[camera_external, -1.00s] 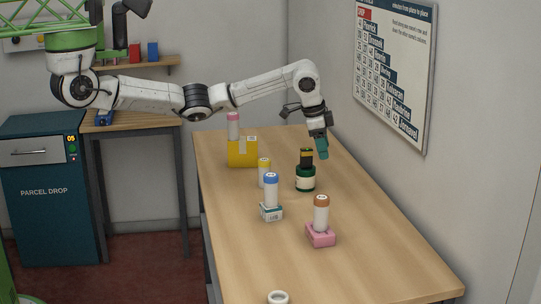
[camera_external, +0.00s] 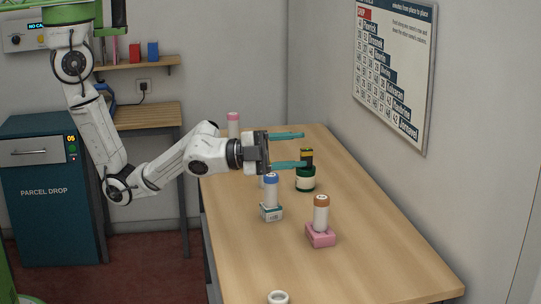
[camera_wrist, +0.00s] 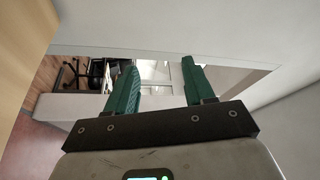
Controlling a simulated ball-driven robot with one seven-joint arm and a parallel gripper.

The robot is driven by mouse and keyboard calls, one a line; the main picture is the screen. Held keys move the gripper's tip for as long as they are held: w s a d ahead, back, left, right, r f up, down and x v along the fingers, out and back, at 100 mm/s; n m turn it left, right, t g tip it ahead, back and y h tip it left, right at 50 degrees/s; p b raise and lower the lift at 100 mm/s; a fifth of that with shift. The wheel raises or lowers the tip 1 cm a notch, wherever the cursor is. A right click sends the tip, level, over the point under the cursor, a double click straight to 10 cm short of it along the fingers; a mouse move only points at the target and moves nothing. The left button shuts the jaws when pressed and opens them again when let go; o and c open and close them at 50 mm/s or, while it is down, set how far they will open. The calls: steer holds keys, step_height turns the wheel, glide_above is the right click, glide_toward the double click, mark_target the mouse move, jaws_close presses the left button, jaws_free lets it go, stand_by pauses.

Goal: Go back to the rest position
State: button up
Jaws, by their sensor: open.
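My gripper (camera_external: 288,150) is in the middle of the external view, its two teal fingers spread apart and pointing right. Nothing shows between the fingers. It is held above the far left part of the wooden counter (camera_external: 370,240), and it hides some of the things behind it. My arm folds down from the upper left and then up to the right. In the wrist view my gripper (camera_wrist: 155,80) also shows open and empty, facing a pale wall.
On the counter stand a blue-capped bottle on a small box (camera_external: 271,192), an orange-capped bottle on a pink block (camera_external: 320,215), a dark green jar (camera_external: 305,180), a pink-topped cylinder (camera_external: 233,124) and a white ring (camera_external: 278,297). A parcel drop cabinet (camera_external: 40,215) stands left. The counter's right side is clear.

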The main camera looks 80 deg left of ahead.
steer(key=s+a+f+n+g+y, duration=0.1)
steer(key=s+f+g, duration=0.1)
steer(key=s+f, duration=0.3)
steer(key=s+a+f+n+g+y+b, duration=0.1)
steer(key=s+a+f+g, duration=0.1)
steer(key=s+f, duration=0.3)
steer(key=s+a+f+n+g+y, duration=0.1)
steer(key=s+f+n+g, duration=0.1)
steer(key=s+f, duration=0.4)
steer(key=shift+s+a+f+g+y, duration=0.1)
steer(key=shift+f+g+y, duration=0.15)
steer(key=shift+f, duration=0.9)
steer(key=shift+a+f+g+y, duration=0.15)
steer(key=shift+f+g, duration=0.2)
steer(key=shift+f, duration=0.75)
steer(key=s+a+f+n+g+y+b, duration=0.1)
steer(key=s+a+f+n+g+b, duration=0.2)
steer(key=s+a+f+n, duration=0.3)
steer(key=s+a+f+n+g+y+b, duration=0.2)
steer(key=s+a+f+n+g, duration=0.4)
steer(key=a+f, duration=0.4)
step_height(320, 180, down, 3)
steer(key=shift+s+r+n+g+b, duration=0.25)
steer(key=shift+s+n+b, duration=0.25)
steer(key=shift+s+b, duration=0.45)
steer(key=shift+s, duration=0.1)
